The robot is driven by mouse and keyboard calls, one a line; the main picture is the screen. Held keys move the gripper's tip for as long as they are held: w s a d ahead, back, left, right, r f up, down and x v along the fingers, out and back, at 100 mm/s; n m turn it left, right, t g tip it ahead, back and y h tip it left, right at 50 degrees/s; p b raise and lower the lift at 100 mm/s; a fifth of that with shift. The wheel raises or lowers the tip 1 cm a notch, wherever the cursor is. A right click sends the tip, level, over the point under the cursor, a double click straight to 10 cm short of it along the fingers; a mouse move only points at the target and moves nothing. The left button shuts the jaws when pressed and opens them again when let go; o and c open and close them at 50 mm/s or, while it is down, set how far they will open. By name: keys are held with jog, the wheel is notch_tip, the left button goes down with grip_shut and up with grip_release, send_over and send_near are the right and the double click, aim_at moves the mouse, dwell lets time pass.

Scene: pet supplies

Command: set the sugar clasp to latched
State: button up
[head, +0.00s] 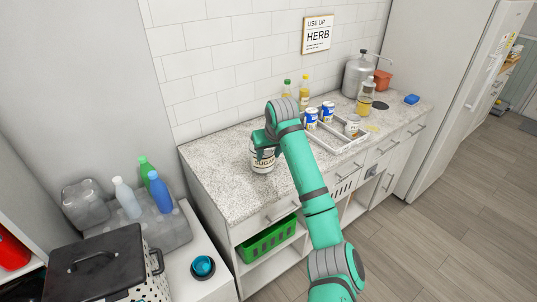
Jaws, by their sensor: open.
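A sugar jar (262,164) with a pale body and a dark "SUGAR" label stands upright on the speckled counter (225,185), toward its left end. The jaws are open. I cannot tell whether a finger touches the jar. The sugar clasp is hidden behind the gripper or too small to make out, so its state does not show.
A divided tray (338,141) with blue-and-white cans stands right of the jar. Bottles (304,92) stand behind, near the tiled wall. The counter's front left is clear.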

jog(key=v, duration=1)
jog(key=shift+s+r, duration=0.15)
jog(key=shift+r, duration=0.1)
jog(key=shift+d, duration=0.1)
jog(key=d+f+t, duration=0.1)
jog(key=f, duration=0.3)
jog(key=d+f+t+y, duration=0.1)
jog(key=f+t, duration=0.1)
jog(key=f, duration=0.3)
jog(key=d+f+n+t+y, duration=0.1)
jog(key=d+f, duration=0.1)
jog(key=f, duration=0.2)
jog(key=shift+s+f, duration=0.15)
jog(key=shift+s, duration=0.1)
jog(key=s+a+r+m+t+y, duration=0.1)
jog(key=s+a+r+t+y, duration=0.1)
jog(key=s+r+t, duration=0.4)
jog(key=w+a+f+t, duration=0.2)
jog(key=w+a, duration=0.1)
jog(key=w, duration=0.6)
jog(key=shift+w+f, duration=0.1)
